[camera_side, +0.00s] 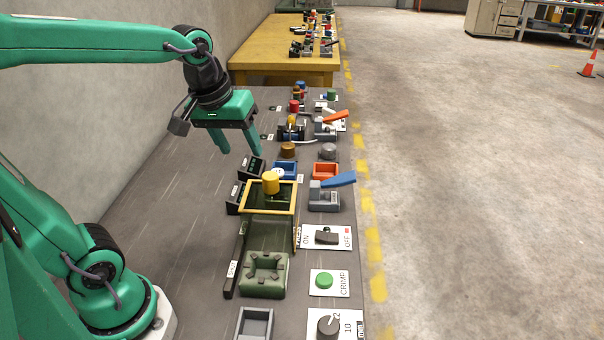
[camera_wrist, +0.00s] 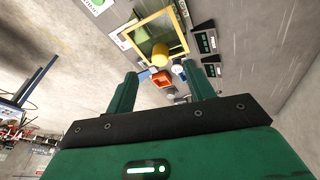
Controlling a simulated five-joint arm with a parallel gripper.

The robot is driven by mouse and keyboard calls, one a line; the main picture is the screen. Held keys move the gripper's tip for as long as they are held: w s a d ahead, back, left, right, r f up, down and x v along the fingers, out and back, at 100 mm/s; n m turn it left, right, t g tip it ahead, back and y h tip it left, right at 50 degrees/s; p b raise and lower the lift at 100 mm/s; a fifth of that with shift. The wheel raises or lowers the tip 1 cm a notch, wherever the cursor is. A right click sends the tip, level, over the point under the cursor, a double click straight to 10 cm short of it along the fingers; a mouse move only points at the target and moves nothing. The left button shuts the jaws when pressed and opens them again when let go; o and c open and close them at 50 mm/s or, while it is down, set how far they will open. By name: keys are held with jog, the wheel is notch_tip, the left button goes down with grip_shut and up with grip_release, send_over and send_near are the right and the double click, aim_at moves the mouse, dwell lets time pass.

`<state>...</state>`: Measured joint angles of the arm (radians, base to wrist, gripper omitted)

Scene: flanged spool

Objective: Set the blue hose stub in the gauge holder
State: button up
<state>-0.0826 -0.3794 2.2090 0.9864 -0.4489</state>
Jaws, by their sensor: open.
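My gripper (camera_side: 237,148) is open and empty, hanging above the left part of the bench with its fingers pointing down. It also shows in the wrist view (camera_wrist: 160,70), its two fingers spread apart. I cannot pick out a blue hose stub for certain; a long blue lever (camera_side: 338,180) sits on a grey clamp, and a blue tray (camera_side: 285,169) with a white round face lies to the right of my gripper. I cannot tell which thing is the gauge holder; a green notched block (camera_side: 264,275) stands in the foreground with an empty-looking middle.
A yellow-rimmed open box (camera_side: 281,212) has a yellow-topped spool (camera_side: 271,184) at its far side. An orange tray (camera_side: 325,170), brown knob (camera_side: 288,149), grey knob (camera_side: 328,150) and dark display boxes (camera_side: 236,193) crowd nearby. A grey tray (camera_side: 255,325) is at the front. The bench's left side is clear.

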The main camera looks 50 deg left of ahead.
jog(key=s+d+f+m+t, duration=0.1)
jog(key=s+d+m, duration=0.1)
jog(key=s+m, duration=0.4)
jog(key=shift+s+d+f+t, duration=0.25)
jog(key=shift+s+f+t, duration=0.15)
jog(key=shift+s, duration=0.4)
